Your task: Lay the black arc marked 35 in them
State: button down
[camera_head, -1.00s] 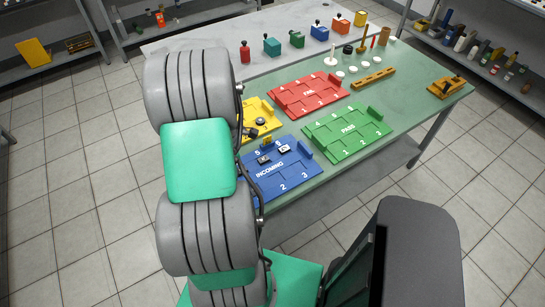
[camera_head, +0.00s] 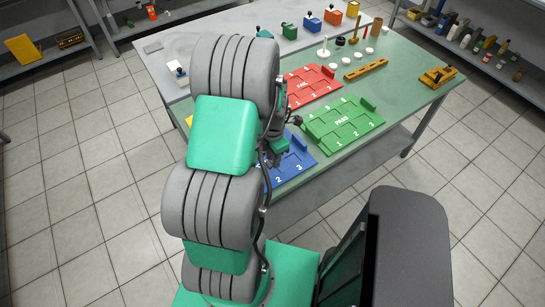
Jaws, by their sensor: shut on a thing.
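My arm rises through the middle of the picture and hides much of the table's left part. My gripper (camera_head: 277,153) is low over the blue tray (camera_head: 297,168), at its upper left. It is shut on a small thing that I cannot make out. No number 35 can be read, and I cannot pick out the black arc. The blue tray's slots 2 and 3 look empty; its left part is behind my arm. Only a sliver of the yellow tray (camera_head: 189,120) shows left of my arm.
The red FAIL tray (camera_head: 310,85) and green PASS tray (camera_head: 345,123) lie on the green table (camera_head: 405,90). Behind are a wooden bar (camera_head: 366,69), white discs, a white spindle (camera_head: 323,48) and upright posts. A wooden fixture (camera_head: 438,77) stands at the right. Coloured blocks line the grey table (camera_head: 160,55).

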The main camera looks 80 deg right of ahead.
aim_at(273, 171)
jog(key=shift+f+b, duration=1.7)
jog(key=shift+f, duration=0.75)
jog(key=shift+f, duration=0.2)
jog(key=c, duration=1.1)
grip_release()
jog(key=c, duration=0.5)
jog(key=shift+o, duration=0.2)
jog(key=shift+r, duration=0.1)
jog(key=shift+r+p, duration=1.45)
jog(key=shift+r, duration=0.75)
